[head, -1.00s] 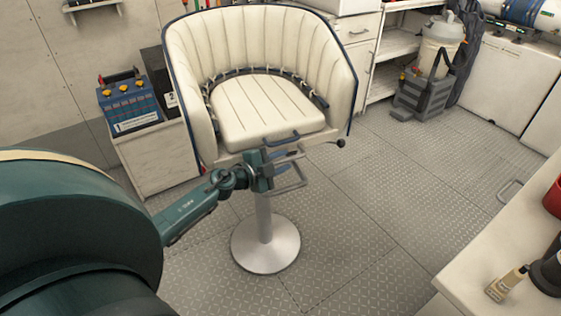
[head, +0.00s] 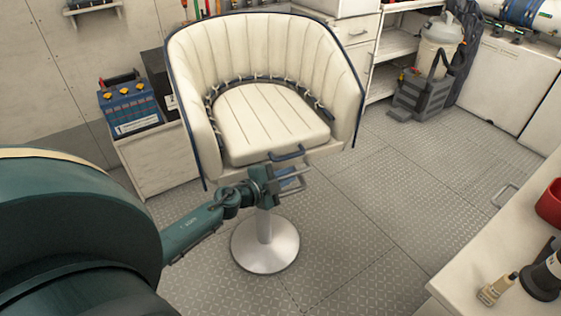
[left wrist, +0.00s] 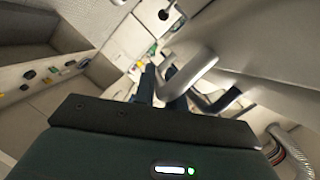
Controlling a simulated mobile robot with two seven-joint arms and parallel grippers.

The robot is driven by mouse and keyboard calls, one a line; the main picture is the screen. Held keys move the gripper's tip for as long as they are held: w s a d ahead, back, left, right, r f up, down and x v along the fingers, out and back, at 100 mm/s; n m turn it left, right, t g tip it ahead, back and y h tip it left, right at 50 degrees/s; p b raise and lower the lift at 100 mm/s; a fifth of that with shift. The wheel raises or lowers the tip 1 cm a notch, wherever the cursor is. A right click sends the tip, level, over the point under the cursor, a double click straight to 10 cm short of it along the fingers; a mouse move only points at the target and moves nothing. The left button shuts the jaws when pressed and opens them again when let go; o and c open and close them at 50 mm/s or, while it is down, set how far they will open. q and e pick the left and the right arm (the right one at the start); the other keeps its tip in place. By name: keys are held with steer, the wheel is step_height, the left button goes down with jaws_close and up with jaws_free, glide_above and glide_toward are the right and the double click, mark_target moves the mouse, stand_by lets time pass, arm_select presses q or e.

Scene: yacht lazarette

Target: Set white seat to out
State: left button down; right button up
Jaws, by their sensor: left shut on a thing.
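The white seat (head: 268,118) is a cream, ribbed bucket chair with dark blue piping and a flat cushion, on a round metal pedestal (head: 264,244). A dark blue handle (head: 287,153) is at the cushion's front edge, and a grey metal loop (head: 293,183) sits just below it. My left gripper (head: 270,182) is under the seat's front edge, shut on the grey loop. In the left wrist view the loop (left wrist: 192,70) runs to the fingers (left wrist: 160,88), which partly hide it. My right gripper is not in view.
A blue battery-like box (head: 130,108) stands on a white cabinet at left. A grey caddy (head: 422,97) stands at the back. The metal floor right of the pedestal is clear.

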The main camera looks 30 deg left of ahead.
arm_select(q)
steer(key=s+d, duration=0.1)
steer(key=d, duration=0.1)
steer(key=s+d, duration=0.1)
steer(key=shift+s+d+p, duration=0.2)
steer(key=shift+d+p, duration=0.15)
steer(key=shift+p, duration=0.05)
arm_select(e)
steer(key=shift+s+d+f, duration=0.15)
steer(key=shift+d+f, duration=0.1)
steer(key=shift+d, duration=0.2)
arm_select(q)
steer(key=c, duration=1.5)
jaws_free()
steer(key=shift+o, duration=0.2)
steer(key=shift+a, duration=0.1)
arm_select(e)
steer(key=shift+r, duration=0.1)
arm_select(q)
steer(key=v, duration=1.3)
steer(key=shift+b, duration=0.35)
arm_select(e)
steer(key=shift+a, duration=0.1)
